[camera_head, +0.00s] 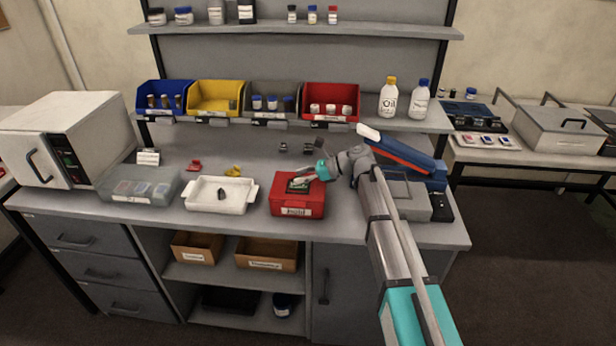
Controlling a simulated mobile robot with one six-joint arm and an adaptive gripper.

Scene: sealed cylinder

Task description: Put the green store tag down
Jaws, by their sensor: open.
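The green store tag (299,186) appears as a small dark green piece on top of the red box (298,206), which stands near the front of the bench and has a pale label. My gripper (305,175) is open, just above and beside the tag at the box's top. Whether its fingers touch the tag is too small to tell. My arm reaches in from the lower right.
A white tray (221,208) with a dark item stands left of the red box. A clear lidded container (140,196) is farther left. A blue and grey device (408,170) stands close on the right. Coloured bins (216,110) line the shelf behind.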

